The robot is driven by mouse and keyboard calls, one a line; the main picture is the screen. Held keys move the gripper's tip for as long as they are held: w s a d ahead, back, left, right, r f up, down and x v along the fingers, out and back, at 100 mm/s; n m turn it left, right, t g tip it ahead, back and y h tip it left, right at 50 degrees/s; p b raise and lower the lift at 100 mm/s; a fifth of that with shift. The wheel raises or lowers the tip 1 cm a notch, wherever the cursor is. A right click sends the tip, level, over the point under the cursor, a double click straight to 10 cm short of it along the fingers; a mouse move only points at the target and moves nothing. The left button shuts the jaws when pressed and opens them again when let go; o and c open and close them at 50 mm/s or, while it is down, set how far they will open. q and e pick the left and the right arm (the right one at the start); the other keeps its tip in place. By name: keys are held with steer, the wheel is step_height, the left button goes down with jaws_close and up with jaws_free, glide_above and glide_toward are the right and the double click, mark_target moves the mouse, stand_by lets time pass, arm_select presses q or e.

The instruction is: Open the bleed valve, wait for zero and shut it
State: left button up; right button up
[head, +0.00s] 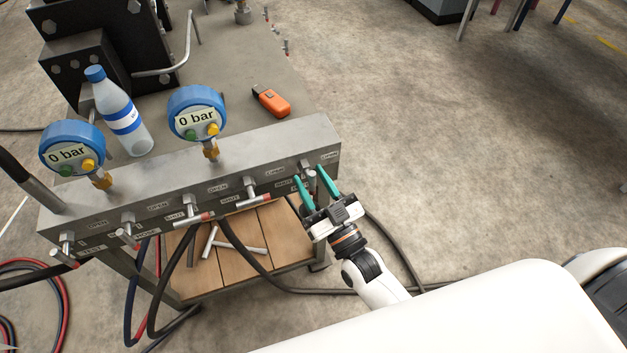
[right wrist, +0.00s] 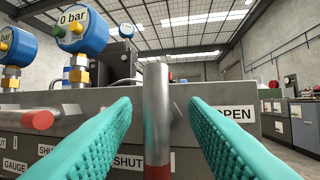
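The manifold (head: 110,205) is a grey metal block with a row of lever valves. My right gripper (head: 310,174) is at its right-end valve, its teal fingers open. In the right wrist view the valve's lever (right wrist: 157,90) hangs straight down between the fingers, with a gap on each side and a red tip low down. An OPEN label (right wrist: 231,113) is right of the lever and a SHUT label (right wrist: 130,161) is behind its lower end. No label naming this valve is readable. Two blue gauges, left (head: 70,146) and right (head: 196,110), both read 0 bar. My left gripper is not in view.
A plastic bottle (head: 120,115) and an orange device (head: 270,101) stand or lie on the bench behind the manifold. Black hoses (head: 262,268) hang in front, over a wooden shelf (head: 270,232) with loose metal rods.

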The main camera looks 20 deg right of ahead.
steer(key=b+v, duration=0.2)
steer(key=v, duration=1)
stand_by(0.4)
